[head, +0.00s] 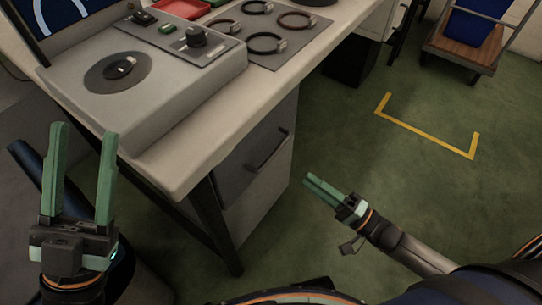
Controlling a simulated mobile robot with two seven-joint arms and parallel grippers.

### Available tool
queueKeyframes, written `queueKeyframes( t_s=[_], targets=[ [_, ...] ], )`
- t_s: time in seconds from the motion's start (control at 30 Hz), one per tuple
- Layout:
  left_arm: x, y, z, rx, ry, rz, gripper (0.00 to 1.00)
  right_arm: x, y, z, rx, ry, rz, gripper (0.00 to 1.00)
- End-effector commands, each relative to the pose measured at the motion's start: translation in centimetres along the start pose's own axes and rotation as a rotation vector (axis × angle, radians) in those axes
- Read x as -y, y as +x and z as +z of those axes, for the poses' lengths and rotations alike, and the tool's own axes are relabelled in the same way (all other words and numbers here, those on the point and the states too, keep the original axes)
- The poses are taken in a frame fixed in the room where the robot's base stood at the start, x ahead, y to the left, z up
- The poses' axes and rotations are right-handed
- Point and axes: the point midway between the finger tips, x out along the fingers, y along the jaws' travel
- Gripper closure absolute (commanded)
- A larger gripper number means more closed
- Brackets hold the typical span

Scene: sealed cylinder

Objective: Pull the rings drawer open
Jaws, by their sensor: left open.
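A grey drawer front (235,171) with a dark bar handle (268,150) sits under the worktable. It looks closed; no label is readable, so I cannot tell for sure that it is the rings drawer. My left gripper (83,132) is open and empty at the left, in front of the table edge and well apart from the handle. My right gripper (308,179) has its green fingers together, with nothing seen between them. It is over the floor, to the right of and below the handle, not touching it.
On the worktable (190,160) are a grey machine (165,105) with a round plate, a mat holding several rings (265,42), and a red tray (185,8). A dark table leg (222,225) stands left of the drawers. A cart (460,50) is far right; the green floor between is clear.

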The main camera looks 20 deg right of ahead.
Motion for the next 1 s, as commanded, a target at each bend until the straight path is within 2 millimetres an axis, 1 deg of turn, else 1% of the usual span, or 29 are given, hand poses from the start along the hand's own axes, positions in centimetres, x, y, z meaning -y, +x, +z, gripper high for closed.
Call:
queueKeyframes(
  t_s=[0.17,0.4,0.6,0.7,0.8,1.0],
  targets=[
    [-0.2,-0.4,0.4,0.0,-0.007,0.002,0.5,0.1,2.5,0.0,0.001,0.002,-0.008,0.73],
    [-0.8,-1.4,1.5,0.008,-0.003,0.007,0.5,0.0,7.5,0.0,0.0,-0.001,-0.008,0.73],
    [-1.2,-1.9,2.1,0.014,0.004,0.011,0.5,0.0,10.7,0.0,0.0,0.0,-0.004,0.73],
    [-1.3,-2.1,2.3,0.016,0.005,0.012,0.5,0.0,11.6,0.0,0.0,0.001,-0.003,0.73],
    [-1.4,-2.1,2.4,0.016,0.007,0.013,0.5,0.1,12.1,0.0,0.0,0.0,-0.002,0.73],
    [-1.4,-2.1,2.4,0.017,0.007,0.013,0.5,0.1,12.3,0.0,0.0,0.001,-0.001,0.73]
  ],
)
